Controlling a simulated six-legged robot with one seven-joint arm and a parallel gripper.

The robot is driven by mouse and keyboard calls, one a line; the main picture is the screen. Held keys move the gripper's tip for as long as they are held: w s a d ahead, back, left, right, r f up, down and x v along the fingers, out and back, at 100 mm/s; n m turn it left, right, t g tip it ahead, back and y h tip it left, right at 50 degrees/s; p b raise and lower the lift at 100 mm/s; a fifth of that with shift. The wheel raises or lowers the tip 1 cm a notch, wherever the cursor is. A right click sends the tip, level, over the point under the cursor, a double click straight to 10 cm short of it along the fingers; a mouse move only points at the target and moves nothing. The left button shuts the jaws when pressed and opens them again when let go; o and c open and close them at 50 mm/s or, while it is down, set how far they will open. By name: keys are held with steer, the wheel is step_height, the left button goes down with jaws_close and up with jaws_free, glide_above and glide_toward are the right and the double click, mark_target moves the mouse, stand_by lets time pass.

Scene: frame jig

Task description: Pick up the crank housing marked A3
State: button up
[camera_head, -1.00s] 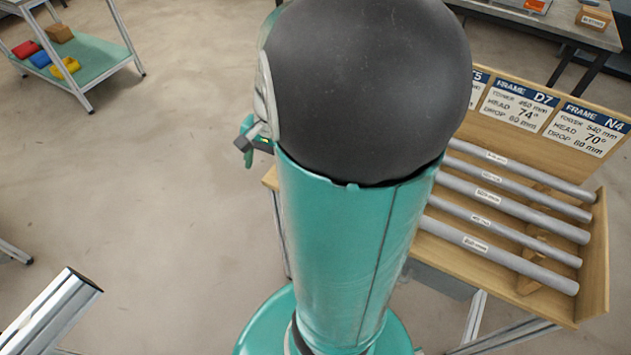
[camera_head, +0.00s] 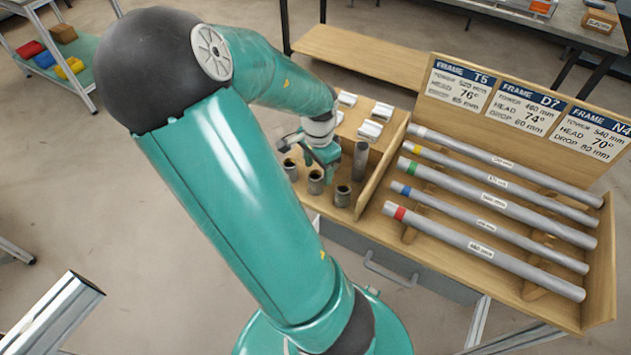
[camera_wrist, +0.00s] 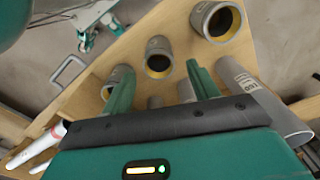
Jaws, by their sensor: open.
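Several short grey tubular parts with open tops stand upright on the wooden bench, among them a left one (camera_head: 291,170), a middle one (camera_head: 316,183) and a right one (camera_head: 342,196). I can read no A3 mark, so I cannot tell which is the crank housing. My gripper (camera_head: 325,160) is above and close behind this row. In the wrist view, my gripper (camera_wrist: 160,80) has its two green fingers apart. A yellow-lined open tube (camera_wrist: 158,57) shows between and beyond the fingertips; whether they touch anything is unclear.
Long grey pipes with coloured bands (camera_head: 490,240) lie in a rack to the right, behind a wooden divider (camera_head: 384,175). Silver fittings (camera_head: 370,129) sit behind the row. A taller grey tube (camera_head: 361,160) stands beside the divider. Frame signs (camera_head: 527,113) stand at the back.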

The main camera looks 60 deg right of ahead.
mark_target(315, 182)
steer(key=f, duration=0.6)
steer(key=shift+w+a, duration=0.1)
steer(key=shift+a, duration=0.25)
steer(key=c, duration=1.1)
steer(key=shift+r, duration=0.15)
